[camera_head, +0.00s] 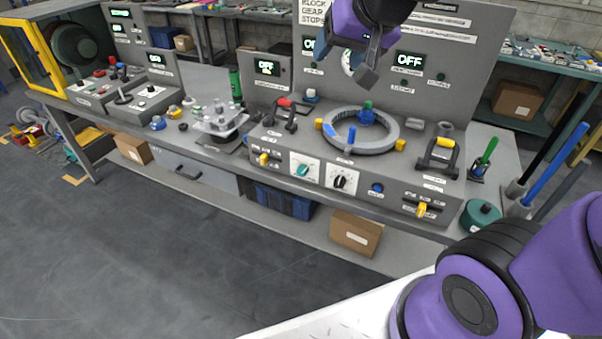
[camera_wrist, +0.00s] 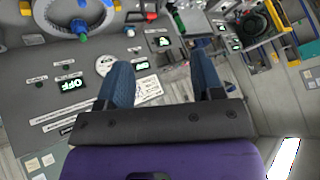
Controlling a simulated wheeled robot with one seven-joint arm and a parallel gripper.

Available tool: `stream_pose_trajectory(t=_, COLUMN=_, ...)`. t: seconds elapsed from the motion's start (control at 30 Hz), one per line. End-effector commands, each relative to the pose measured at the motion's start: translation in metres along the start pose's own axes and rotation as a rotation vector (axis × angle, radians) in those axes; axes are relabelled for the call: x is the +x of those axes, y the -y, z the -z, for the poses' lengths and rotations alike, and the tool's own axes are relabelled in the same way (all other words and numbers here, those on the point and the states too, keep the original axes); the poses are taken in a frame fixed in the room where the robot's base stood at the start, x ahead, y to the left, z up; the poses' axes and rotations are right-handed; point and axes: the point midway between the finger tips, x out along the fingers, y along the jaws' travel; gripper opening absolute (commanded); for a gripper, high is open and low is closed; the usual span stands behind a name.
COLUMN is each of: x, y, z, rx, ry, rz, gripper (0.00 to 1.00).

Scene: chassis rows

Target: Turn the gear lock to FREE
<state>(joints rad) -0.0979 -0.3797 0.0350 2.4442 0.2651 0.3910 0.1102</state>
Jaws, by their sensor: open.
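My gripper (camera_head: 370,72) hangs high in front of the upright grey panel (camera_head: 450,75), above the ring. In the wrist view its two blue-grey fingers (camera_wrist: 163,65) are apart with nothing between them. A grey ring (camera_head: 385,143) with yellow blocks and a blue hub lies on the console below. The console's front face carries a yellow lever (camera_head: 263,159) at left, a teal knob (camera_head: 302,169), a black knob (camera_head: 341,181), a blue button (camera_head: 377,187) and another yellow lever (camera_head: 422,209) at right. Their labels are too small to read, so I cannot tell which is the gear lock or its setting.
A black-handled clamp with a yellow part (camera_head: 440,152) stands right of the ring, and a red-handled one (camera_head: 285,104) left. A green-handled tool (camera_head: 487,155) and a teal round container (camera_head: 482,214) are at the right end. The floor (camera_head: 190,260) in front is clear.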

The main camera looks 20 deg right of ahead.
Motion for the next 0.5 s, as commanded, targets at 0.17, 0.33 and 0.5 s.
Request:
stream_pose_trajectory(t=0.17, x=0.056, y=0.022, z=0.026, rx=0.111, ry=-0.066, rz=0.037, gripper=0.61)
stream_pose_trajectory(t=0.33, x=0.108, y=0.037, z=0.043, rx=0.223, ry=-0.139, rz=0.051, gripper=0.61)
stream_pose_trajectory(t=0.5, x=0.161, y=0.046, z=0.052, rx=0.334, ry=-0.216, rz=0.040, gripper=0.61)
